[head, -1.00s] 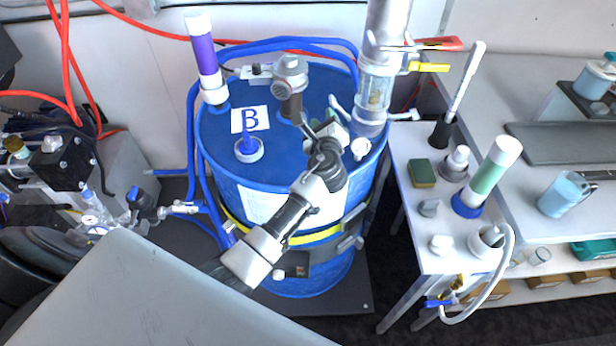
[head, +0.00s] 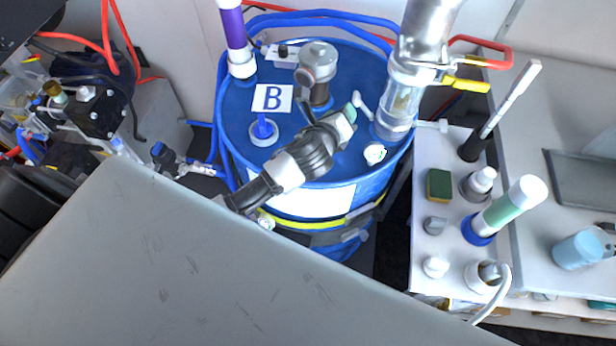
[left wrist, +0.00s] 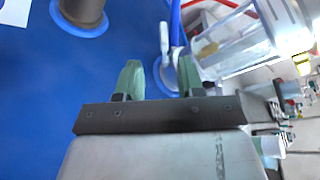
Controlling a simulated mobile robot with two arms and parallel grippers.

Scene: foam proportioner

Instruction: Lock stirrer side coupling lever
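A blue drum (head: 340,165) carries a clear coupling tube (head: 401,103) under a metal pipe. A pale lever (head: 361,105) stands out from the coupling on the side facing the stirrer (head: 317,66). Another lever (head: 432,126) sticks out on the coupling's right side. My left gripper (head: 351,112) is just left of the stirrer-side lever. In the left wrist view, the gripper's green fingers (left wrist: 158,72) are apart, and the lever (left wrist: 165,42) lies ahead of and between their tips, not clearly touched. My right gripper is out of view.
A valve with a blue stem (head: 263,132) and a purple-banded tube (head: 236,40) are on the drum top. A yellow handle (head: 465,85) sits right of the pipe. A white table (head: 432,215) with a sponge and green-banded bottle stands right. Hoses run behind.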

